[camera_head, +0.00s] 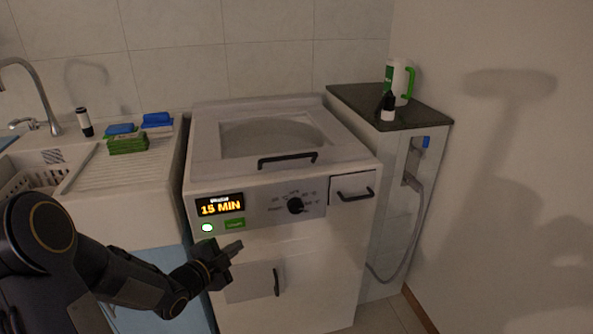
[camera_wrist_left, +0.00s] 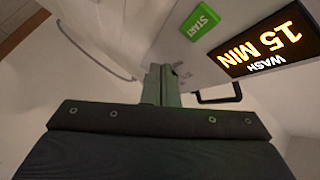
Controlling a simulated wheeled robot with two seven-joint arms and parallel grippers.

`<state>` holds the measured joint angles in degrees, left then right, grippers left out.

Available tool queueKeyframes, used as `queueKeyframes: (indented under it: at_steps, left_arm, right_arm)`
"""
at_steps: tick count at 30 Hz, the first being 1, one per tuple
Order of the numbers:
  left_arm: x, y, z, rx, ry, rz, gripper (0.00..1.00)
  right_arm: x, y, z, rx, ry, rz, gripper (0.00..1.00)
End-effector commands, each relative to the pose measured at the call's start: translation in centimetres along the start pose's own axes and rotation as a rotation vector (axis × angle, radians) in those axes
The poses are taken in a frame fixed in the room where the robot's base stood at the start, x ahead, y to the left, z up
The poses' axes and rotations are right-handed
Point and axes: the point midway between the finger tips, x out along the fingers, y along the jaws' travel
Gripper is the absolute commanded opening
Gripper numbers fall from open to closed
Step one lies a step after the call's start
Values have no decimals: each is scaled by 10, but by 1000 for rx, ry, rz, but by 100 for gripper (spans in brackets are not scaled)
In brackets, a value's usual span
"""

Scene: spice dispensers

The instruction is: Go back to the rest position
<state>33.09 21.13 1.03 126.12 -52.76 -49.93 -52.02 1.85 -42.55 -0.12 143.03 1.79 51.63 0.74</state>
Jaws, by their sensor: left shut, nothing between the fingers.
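My left gripper (camera_head: 234,247) is shut and empty, just in front of the washing machine (camera_head: 340,230), below its control panel. In the left wrist view its fingers (camera_wrist_left: 160,85) are together, close to the green START button (camera_wrist_left: 200,22). The button also shows in the head view (camera_head: 235,224), just above the fingertips. The display (camera_head: 220,205) reads 15 MIN, and in the left wrist view the display (camera_wrist_left: 265,40) reads WASH 15 MIN. A round light (camera_head: 207,228) left of the button glows pale green. My right gripper is not in view.
A sink (camera_head: 40,170) with a ribbed drainboard (camera_head: 125,172) is on the left, holding green and blue sponges (camera_head: 128,144) and a dark bottle (camera_head: 85,122). On the right, a dark-topped counter (camera_head: 350,97) holds a white and green jug (camera_head: 398,80) and a small dark bottle (camera_head: 387,106).

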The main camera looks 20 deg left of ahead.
Motion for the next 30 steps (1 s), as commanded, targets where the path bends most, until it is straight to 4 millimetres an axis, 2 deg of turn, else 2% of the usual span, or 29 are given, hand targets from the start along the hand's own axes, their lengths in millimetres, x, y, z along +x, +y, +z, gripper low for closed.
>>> queueKeyframes:
  at_steps: [4,7,10,12,14,18,24,30]
  left_arm:
    - [-3,-5,-2,-21,-32,9,0]
    - [-15,-17,-7,-102,-128,31,0]
    - [-41,-28,-16,-273,-275,54,0]
    - [-68,-28,-26,-440,-380,73,0]
    - [-92,-21,-38,-592,-457,94,0]
    - [-142,6,-68,-905,-580,160,0]
    - [-196,47,-109,-1217,-675,285,0]
    - [-242,85,-149,-1439,-741,442,0]
  right_arm:
    - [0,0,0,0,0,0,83]
    - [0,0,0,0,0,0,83]
    - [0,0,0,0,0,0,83]
    - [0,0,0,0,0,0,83]
    - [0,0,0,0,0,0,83]
    - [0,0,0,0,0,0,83]
    - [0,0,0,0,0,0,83]
    - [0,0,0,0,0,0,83]
